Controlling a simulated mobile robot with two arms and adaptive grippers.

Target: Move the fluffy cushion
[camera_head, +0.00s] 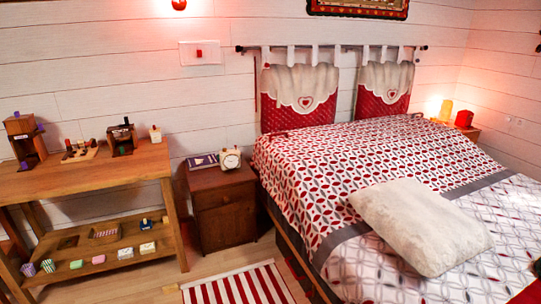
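The fluffy cushion (422,224) is cream-white and lies flat on the bed (310,172), on its right front part. It rests partly across the grey band of the patterned red, white and grey cover. Its whole top face shows, and nothing touches it from above. Neither of my grippers can be made out in the head view.
A dark wooden nightstand (224,205) with an alarm clock (230,159) stands left of the bed. A wooden shelf table (95,172) with small toys is at the left. A red-striped rug (240,286) lies on the floor. A glowing lamp (446,111) stands at the far right.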

